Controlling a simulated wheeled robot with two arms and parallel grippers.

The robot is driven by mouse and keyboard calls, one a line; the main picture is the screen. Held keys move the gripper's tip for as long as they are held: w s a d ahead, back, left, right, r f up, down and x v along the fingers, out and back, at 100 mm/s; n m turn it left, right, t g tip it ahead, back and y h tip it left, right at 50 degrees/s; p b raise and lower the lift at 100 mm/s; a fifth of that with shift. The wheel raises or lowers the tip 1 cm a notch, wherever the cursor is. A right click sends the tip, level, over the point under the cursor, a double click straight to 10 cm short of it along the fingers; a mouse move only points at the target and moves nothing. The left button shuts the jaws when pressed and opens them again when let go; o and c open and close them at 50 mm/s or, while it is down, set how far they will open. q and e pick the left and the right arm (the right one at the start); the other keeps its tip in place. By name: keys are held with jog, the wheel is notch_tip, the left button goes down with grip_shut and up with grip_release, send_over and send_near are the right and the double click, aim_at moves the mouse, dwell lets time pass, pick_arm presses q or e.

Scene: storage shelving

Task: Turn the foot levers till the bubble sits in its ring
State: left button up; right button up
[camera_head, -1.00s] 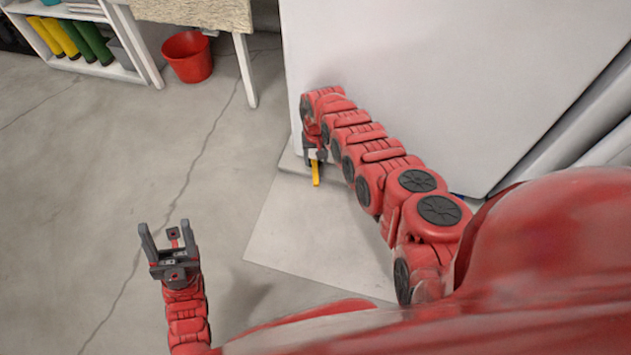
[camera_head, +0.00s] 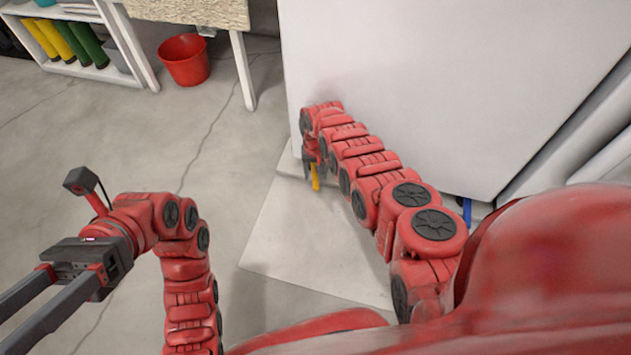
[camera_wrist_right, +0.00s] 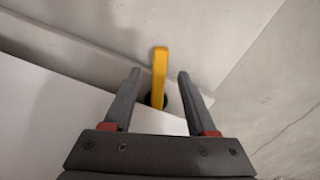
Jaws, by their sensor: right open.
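A yellow foot lever (camera_head: 315,178) sticks out at the near left corner of the big white cabinet (camera_head: 430,80), low down by the floor. In the right wrist view the yellow lever (camera_wrist_right: 161,62) lies in line with the gap between my right fingers. My right gripper (camera_wrist_right: 159,78) is open there, one finger on each side, and not shut on the lever. In the head view my right gripper (camera_head: 311,162) is partly hidden by its own arm. My left gripper (camera_head: 14,328) is open and empty at the lower left. No bubble or ring is visible.
A pale floor slab (camera_head: 310,235) lies in front of the cabinet. A small blue piece (camera_head: 467,212) shows under the cabinet's lower edge. The left floor is clear.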

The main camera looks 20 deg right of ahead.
aim_at(316, 182)
jog(key=shift+f+b, duration=0.45)
jog(key=shift+f, duration=0.25)
notch_tip(316, 182, down, 3)
jog(key=b, duration=0.4)
jog(key=shift+a+r, duration=0.1)
jog(key=shift+r, duration=0.05)
jog(key=shift+b, duration=0.3)
pick_arm(q)
jog(key=s+a+f+m+t+y, duration=0.1)
jog(key=s+a+f+m+t, duration=0.1)
jog(key=s+a+f+t, duration=0.5)
jog(key=shift+s+a+f+m+t, duration=0.3)
jog(key=shift+s+a+f+m, duration=0.1)
jog(key=shift+f, duration=0.25)
jog(key=shift+d, duration=0.1)
pick_arm(e)
grip_shut()
